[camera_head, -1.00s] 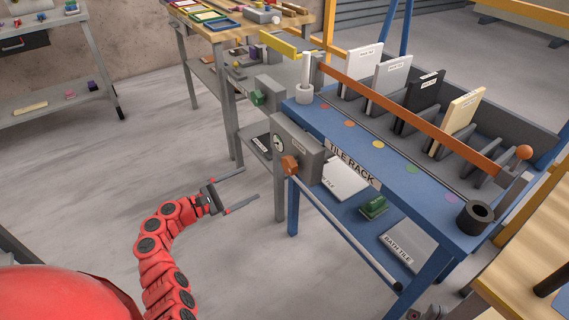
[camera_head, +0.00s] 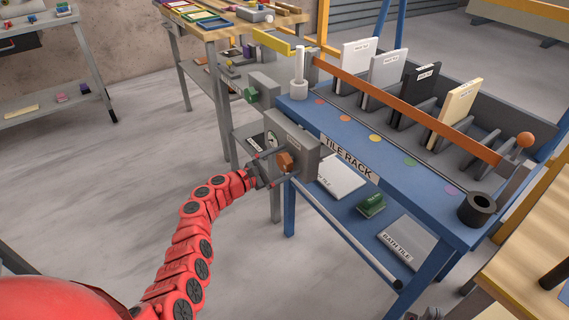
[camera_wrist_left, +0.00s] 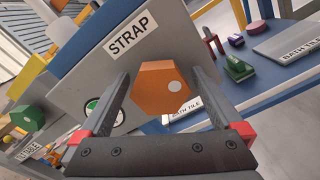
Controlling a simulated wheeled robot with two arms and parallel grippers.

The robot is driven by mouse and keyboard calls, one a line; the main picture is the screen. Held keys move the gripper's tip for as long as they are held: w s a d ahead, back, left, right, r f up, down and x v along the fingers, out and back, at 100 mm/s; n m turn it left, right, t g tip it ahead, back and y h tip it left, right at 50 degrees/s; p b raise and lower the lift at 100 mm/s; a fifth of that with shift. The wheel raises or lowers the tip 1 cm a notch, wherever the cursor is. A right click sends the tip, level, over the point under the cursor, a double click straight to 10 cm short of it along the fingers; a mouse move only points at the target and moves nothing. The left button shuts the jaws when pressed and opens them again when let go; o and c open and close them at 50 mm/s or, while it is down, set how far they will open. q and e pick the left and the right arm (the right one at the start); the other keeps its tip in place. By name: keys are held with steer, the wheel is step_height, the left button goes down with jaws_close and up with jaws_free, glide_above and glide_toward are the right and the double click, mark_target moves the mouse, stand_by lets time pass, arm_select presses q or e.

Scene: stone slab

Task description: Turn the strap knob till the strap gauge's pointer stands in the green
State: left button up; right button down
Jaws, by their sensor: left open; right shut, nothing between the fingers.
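The strap knob, an orange hexagonal block with a pale dot, sits on the grey strap box (camera_head: 297,135). Only a bit of my right gripper (camera_head: 430,314) shows at the bottom edge.
The blue tile rack (camera_head: 349,158) holds several upright tiles behind an orange strap bar (camera_head: 410,107). A grey box with a green knob (camera_head: 250,95) stands behind the strap box. A pale rail (camera_head: 345,232) runs below the knob.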

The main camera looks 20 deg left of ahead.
arm_select(q)
steer(key=c, duration=1.3)
